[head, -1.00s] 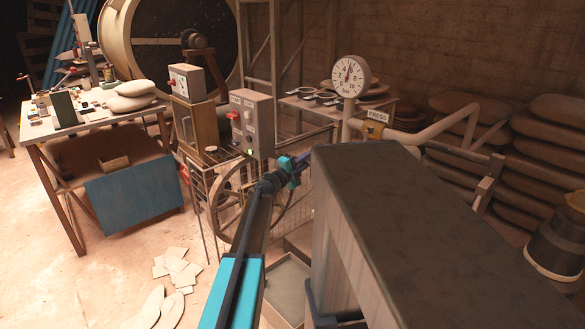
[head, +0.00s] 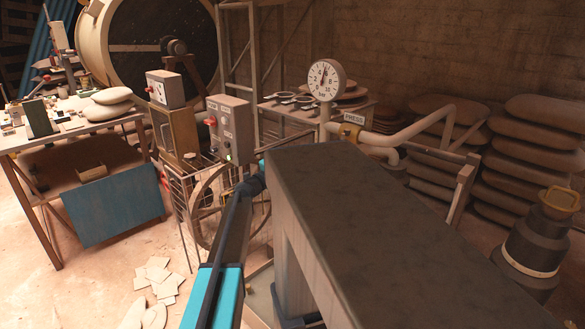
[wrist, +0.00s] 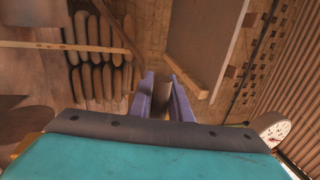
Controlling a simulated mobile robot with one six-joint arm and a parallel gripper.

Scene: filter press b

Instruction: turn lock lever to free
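No lock lever can be made out for certain in either view. In the wrist view my gripper (wrist: 160,82) shows two purple fingers standing apart, with nothing clearly held between them. In the head view my teal and black arm reaches up to the left side of the large grey beam (head: 390,210). The beam hides my fingers there. A grey control box (head: 231,128) with a red knob (head: 210,122) stands just beyond the arm's end.
A round gauge (head: 326,80) stands behind the beam and also shows in the wrist view (wrist: 273,132). A spoked handwheel (head: 204,205) is left of my arm. A pipe (head: 425,132) runs right. Stacked sacks (head: 545,150) line the wall. Loose sheets (head: 155,275) lie on the floor.

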